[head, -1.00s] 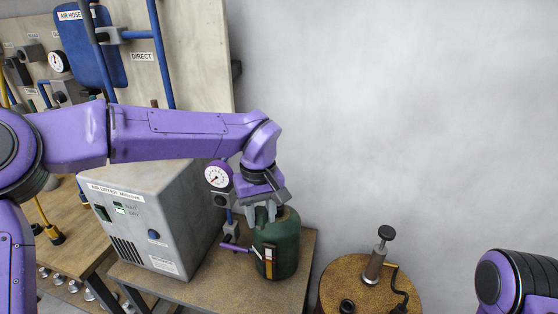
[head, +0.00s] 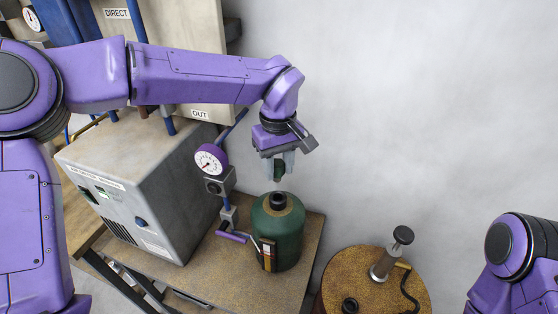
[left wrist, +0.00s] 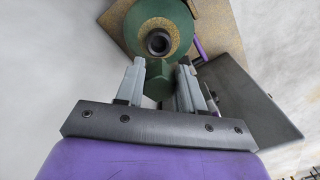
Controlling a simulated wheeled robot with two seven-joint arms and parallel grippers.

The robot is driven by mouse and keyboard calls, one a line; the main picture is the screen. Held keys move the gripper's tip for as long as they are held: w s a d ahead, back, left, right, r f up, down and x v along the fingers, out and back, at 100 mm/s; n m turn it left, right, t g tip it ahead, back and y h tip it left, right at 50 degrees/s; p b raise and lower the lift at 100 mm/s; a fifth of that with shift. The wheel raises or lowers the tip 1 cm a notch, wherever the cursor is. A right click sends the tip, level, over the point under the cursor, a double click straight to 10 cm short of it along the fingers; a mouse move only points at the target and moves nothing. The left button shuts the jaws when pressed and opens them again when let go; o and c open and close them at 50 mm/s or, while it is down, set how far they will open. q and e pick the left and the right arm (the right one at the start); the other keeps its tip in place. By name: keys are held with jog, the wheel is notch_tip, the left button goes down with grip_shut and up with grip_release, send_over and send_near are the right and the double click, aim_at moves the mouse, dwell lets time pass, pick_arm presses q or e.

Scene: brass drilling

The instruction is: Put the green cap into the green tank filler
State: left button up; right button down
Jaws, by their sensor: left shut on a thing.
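The green tank (head: 279,236) stands upright on the small bench, with its dark round filler (head: 278,201) open on top. My left gripper (head: 279,174) is above the tank, shut on the green cap (head: 279,172). The cap is mostly hidden by the fingers in the head view and is apart from the filler. In the left wrist view the green cap (left wrist: 158,80) sits between the grey fingers, and the filler (left wrist: 158,43) shows beyond it on the tank (left wrist: 139,38). My right gripper is out of view; only part of my right arm shows at lower right.
A grey air dryer box (head: 150,195) stands left of the tank. A purple gauge (head: 211,159) and a purple lever (head: 231,237) are close to the tank's left side. A brass-coloured drum with a pump (head: 385,262) stands at right.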

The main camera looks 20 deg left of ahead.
aim_at(279, 181)
pick_arm(q)
jog(key=shift+s+f+b, duration=0.15)
jog(key=shift+f+b, duration=0.15)
jog(key=shift+f, duration=0.2)
jog(key=shift+d+f+b, duration=0.1)
jog(key=shift+f+b, duration=0.25)
jog(key=shift+f, duration=0.05)
jog(key=shift+w+f+b, duration=0.2)
jog(key=shift+f+b, duration=0.35)
jog(key=shift+w+f+b, duration=0.15)
jog(key=shift+f+b, duration=0.35)
jog(key=shift+f, duration=0.05)
jog(key=shift+s+f+b, duration=0.2)
jog(key=shift+f+b, duration=0.3)
jog(key=shift+b, duration=0.2)
jog(key=shift+f, duration=1.5)
jog(key=o, duration=1.7)
jog(key=shift+r, duration=0.1)
